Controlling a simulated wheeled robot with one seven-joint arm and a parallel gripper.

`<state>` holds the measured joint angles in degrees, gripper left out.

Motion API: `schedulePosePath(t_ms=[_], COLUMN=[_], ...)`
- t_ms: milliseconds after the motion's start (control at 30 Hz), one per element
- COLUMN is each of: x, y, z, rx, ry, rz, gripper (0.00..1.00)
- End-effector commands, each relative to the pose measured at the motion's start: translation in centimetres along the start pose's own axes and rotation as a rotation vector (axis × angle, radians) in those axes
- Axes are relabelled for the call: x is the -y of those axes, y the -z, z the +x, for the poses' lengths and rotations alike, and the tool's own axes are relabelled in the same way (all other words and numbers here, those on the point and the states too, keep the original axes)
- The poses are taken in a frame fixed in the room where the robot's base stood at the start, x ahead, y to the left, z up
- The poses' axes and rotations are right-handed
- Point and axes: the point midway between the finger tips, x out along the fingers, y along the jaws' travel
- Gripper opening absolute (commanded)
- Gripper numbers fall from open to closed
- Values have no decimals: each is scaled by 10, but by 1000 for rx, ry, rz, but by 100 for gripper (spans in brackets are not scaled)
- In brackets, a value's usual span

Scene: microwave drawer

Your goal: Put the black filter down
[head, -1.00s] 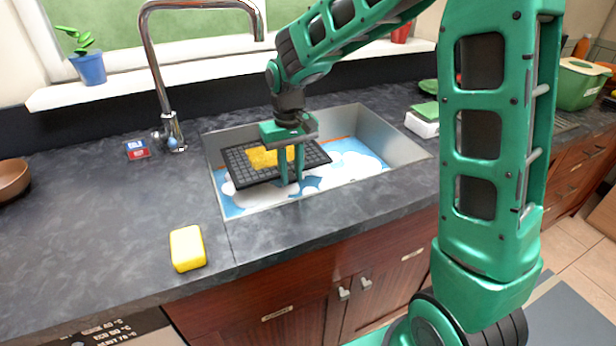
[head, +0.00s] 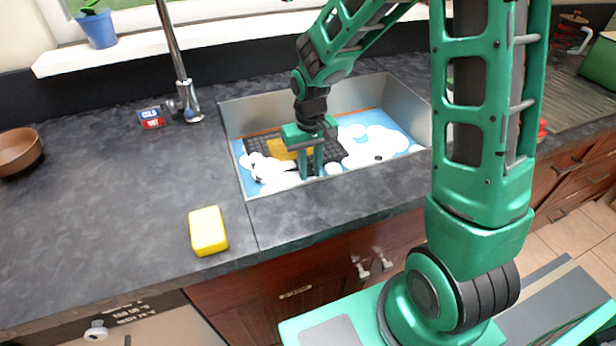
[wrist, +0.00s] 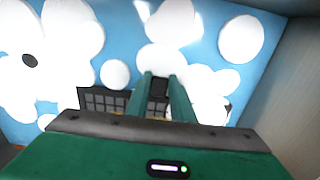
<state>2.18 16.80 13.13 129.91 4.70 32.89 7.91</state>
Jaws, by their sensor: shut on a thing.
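The black filter (head: 335,150), a dark grid with a yellow patch (head: 280,150) on it, is inside the sink (head: 400,95). White shapes cover parts of its near edge, and I cannot tell whether it touches the sink bottom. My gripper (head: 312,172) points down into the sink and is shut on the filter. In the wrist view, the filter's grid (wrist: 104,100) shows on both sides of the fingers (wrist: 161,82). Much of it is hidden behind the gripper body.
The sink has a blue surface with white shapes and grey metal walls. A tap (head: 184,100) stands left of it. A yellow sponge (head: 208,231) lies on the counter (head: 120,200), with a brown bowl (head: 18,152) far left. The counter between them is clear.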

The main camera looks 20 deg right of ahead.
Motion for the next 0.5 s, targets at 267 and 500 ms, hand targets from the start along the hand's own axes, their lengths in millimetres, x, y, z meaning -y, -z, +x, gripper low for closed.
schedulePosePath(t_ms=[267, 500], x=[-1, -1], y=[-1, 0], z=[33, 34], rx=[2, 0], ry=[1, 0], rz=[0, 0], gripper=[0, 0])
